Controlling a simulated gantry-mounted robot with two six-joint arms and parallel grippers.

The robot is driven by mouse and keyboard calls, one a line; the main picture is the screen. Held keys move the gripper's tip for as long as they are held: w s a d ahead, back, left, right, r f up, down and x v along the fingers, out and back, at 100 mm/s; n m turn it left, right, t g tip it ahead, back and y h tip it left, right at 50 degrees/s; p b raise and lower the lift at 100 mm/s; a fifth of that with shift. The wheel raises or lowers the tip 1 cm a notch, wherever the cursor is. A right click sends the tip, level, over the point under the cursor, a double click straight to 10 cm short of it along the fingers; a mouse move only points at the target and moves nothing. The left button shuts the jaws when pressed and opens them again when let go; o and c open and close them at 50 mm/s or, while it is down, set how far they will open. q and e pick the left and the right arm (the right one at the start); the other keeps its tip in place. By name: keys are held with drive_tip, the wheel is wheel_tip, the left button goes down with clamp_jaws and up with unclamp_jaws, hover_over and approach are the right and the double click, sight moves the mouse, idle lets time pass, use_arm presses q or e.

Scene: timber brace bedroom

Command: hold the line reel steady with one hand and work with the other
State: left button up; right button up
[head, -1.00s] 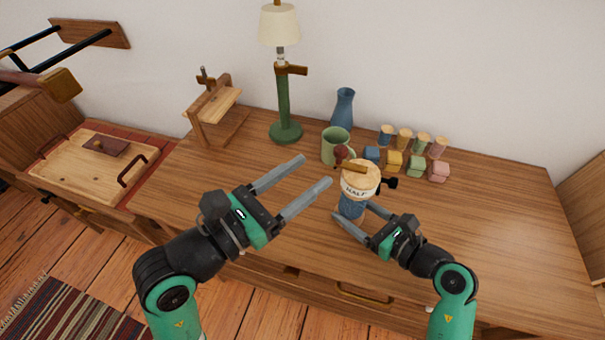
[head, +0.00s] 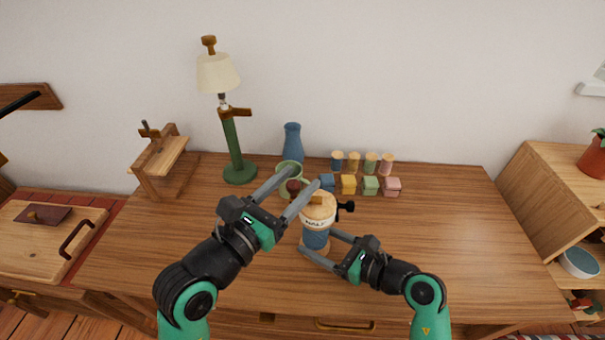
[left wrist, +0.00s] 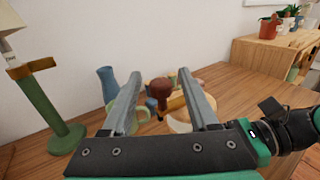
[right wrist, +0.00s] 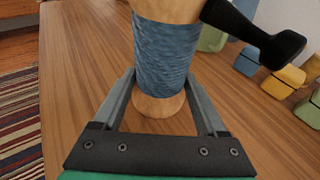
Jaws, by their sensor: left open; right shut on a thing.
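The line reel (head: 316,238) stands upright on the desk, with a pale lettered drum top, blue line wound below and a round wooden base. On top are a wooden crank arm (head: 316,198) with a dark red knob (head: 294,186) and a black side knob (head: 346,207). My right gripper (head: 316,240) is shut on the reel low down; the right wrist view shows its fingers on both sides of the blue line (right wrist: 166,60). My left gripper (head: 301,180) is open, its fingers around the crank knob's place; the knob (left wrist: 160,88) appears between them in the left wrist view.
A green mug (head: 287,175) and a blue vase (head: 292,143) stand close behind the left fingers. A green lamp (head: 233,150) and a wooden stand (head: 163,165) are at left. Colored blocks (head: 370,186) and small cups (head: 354,162) stand behind the reel. The desk's right side is clear.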

use_arm(q)
drive_tip(key=shift+x, duration=1.4)
drive_tip(key=shift+c, duration=0.2)
clamp_jaws()
